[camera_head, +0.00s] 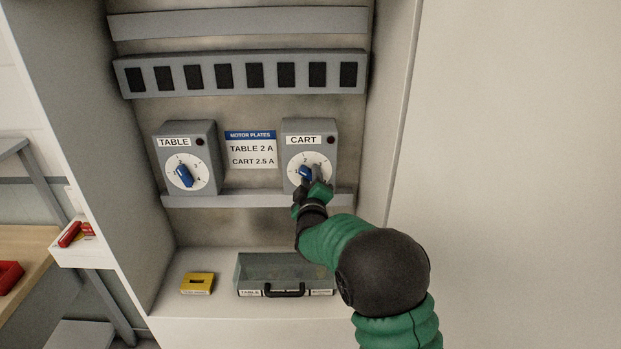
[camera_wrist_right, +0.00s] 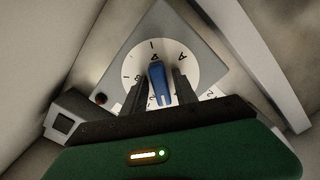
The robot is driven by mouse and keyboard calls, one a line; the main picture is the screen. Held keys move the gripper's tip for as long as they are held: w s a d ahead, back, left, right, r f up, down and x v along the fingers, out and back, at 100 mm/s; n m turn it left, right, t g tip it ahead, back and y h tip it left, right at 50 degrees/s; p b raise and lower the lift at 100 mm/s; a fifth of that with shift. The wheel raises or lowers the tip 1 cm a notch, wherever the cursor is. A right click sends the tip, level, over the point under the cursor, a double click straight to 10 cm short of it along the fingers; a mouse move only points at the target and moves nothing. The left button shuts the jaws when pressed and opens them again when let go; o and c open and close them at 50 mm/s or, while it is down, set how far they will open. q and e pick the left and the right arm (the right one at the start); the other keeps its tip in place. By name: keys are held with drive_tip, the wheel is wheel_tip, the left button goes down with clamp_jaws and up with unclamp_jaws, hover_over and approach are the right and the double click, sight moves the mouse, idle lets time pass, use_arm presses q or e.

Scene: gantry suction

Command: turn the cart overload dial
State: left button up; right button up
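The cart overload dial is a grey box labelled CART (camera_head: 322,128) with a white numbered dial face and a blue knob (camera_head: 305,173). In the right wrist view the blue knob (camera_wrist_right: 158,82) stands between the two dark fingers of my right gripper (camera_wrist_right: 160,88). A narrow gap shows on each side of the knob near the fingertips, so the gripper looks open around it. In the head view my right gripper (camera_head: 312,182) covers the lower right of the dial face. The knob's pointed setting is hard to read. My left gripper is not in view.
A matching TABLE dial (camera_head: 184,174) sits to the left. Between them a plate (camera_head: 251,149) reads TABLE 2 A, CART 2.5 A. The cabinet's right wall (camera_head: 391,130) is close.

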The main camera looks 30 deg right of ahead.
drive_tip(key=shift+a, duration=0.15)
clamp_jaws()
drive_tip(key=m+b, duration=0.4)
drive_tip(key=shift+f, duration=0.15)
drive_tip(key=m+b, duration=0.3)
drive_tip(key=shift+m, duration=0.4)
drive_tip(key=m+b, duration=0.3)
drive_tip(key=shift+r, duration=0.2)
drive_tip(key=shift+r+m+b, duration=0.2)
drive_tip(key=shift+m+b, duration=0.7)
drive_tip(key=shift+m, duration=0.7)
